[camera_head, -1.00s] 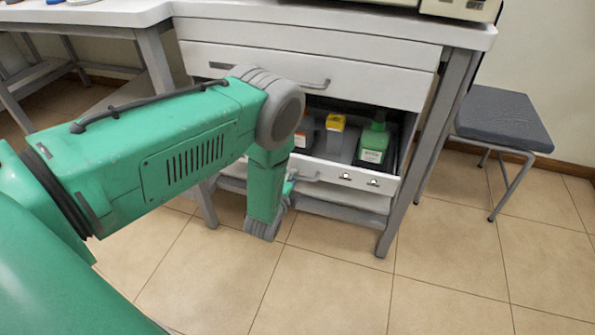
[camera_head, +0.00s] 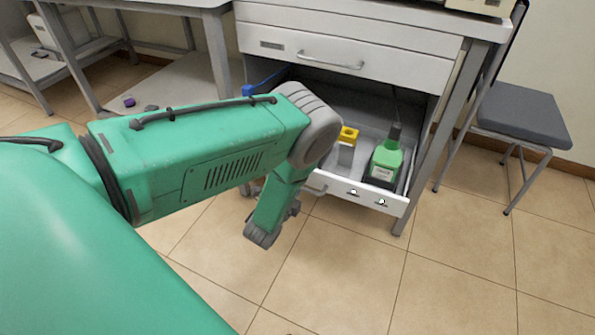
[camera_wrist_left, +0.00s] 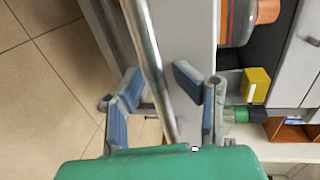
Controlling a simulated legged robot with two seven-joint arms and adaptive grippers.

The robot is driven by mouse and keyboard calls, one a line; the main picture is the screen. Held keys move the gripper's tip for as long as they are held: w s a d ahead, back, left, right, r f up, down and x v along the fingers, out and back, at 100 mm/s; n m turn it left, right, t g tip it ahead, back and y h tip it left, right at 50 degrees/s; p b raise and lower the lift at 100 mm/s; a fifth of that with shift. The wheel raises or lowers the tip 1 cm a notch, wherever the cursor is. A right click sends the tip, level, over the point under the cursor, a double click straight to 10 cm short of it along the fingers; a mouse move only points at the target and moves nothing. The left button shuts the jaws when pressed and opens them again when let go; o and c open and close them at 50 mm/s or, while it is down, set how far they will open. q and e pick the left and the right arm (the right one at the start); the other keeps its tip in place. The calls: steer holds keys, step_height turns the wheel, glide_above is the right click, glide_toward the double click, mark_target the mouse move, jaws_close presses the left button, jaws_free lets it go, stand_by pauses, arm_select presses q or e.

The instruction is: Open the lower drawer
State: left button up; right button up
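The lower drawer, whose white front panel (camera_head: 368,196) shows in the head view, is pulled out and its inside is visible. Its handle (camera_head: 318,188) is partly hidden behind my left arm. In the left wrist view the metal handle bar (camera_wrist_left: 152,60) runs between the blue-padded fingers of my left gripper (camera_wrist_left: 160,95). The fingers stand apart, one on each side of the bar, and do not look closed on it. In the head view the gripper is mostly hidden by my wrist. My right gripper is not in view.
The drawer holds a green bottle (camera_head: 385,160) and a yellow-topped container (camera_head: 348,136). The shut upper drawer (camera_head: 345,57) is above it. A grey stool (camera_head: 520,115) stands at right. The tiled floor (camera_head: 340,270) before the cabinet is clear.

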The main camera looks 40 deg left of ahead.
arm_select(q)
steer(key=v, duration=1.2)
steer(key=shift+d, duration=0.25)
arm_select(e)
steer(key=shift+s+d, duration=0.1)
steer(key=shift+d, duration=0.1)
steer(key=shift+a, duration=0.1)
